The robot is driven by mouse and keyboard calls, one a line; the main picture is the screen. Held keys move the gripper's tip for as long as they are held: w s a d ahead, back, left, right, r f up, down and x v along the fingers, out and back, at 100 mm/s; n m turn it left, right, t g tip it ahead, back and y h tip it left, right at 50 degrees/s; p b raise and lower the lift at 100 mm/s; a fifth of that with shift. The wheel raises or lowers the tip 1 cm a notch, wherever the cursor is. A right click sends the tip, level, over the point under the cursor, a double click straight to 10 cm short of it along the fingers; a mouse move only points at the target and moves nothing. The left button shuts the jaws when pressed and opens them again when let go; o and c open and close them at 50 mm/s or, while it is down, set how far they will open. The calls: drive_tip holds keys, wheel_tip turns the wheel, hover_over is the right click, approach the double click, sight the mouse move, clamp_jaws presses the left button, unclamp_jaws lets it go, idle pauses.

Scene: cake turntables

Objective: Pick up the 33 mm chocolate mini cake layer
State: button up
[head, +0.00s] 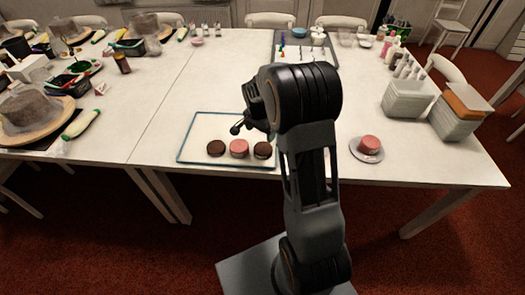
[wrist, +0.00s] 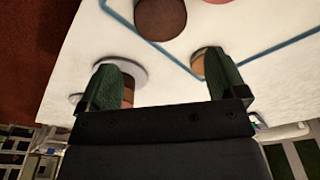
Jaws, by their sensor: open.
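On the blue-rimmed white tray (head: 228,125), the head view shows a left brown layer (head: 216,148), a pink layer (head: 239,148) and a right brown layer (head: 263,150) along the near edge. I cannot tell by size which brown one is 33 mm. My gripper (head: 241,128) hangs over the tray, open and empty. In the wrist view my gripper (wrist: 164,80) shows two green fingers spread wide. A brown layer (wrist: 160,18) lies ahead of them, with the pink one (wrist: 218,1) cut off at the top. A tan-brown round thing (wrist: 198,62) is partly hidden by the right finger.
A plate (head: 380,156) with a pink layer (head: 369,143) stands right of my arm. White tubs (head: 408,97) stand further right. Another tray (head: 330,60) with small items is at the back. Cake turntables and tools crowd the left table. The table's middle left is clear.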

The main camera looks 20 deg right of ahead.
sight(263, 148)
drive_tip(key=f, duration=0.3)
drive_tip(key=d+f, duration=0.1)
drive_tip(key=f, duration=0.3)
drive_tip(key=f+p, duration=0.1)
drive_tip(key=f, duration=0.3)
drive_tip(key=shift+w+d+f, duration=0.1)
drive_tip(key=shift+w+d, duration=0.1)
drive_tip(key=shift+w, duration=0.2)
drive_tip(key=c, duration=0.6)
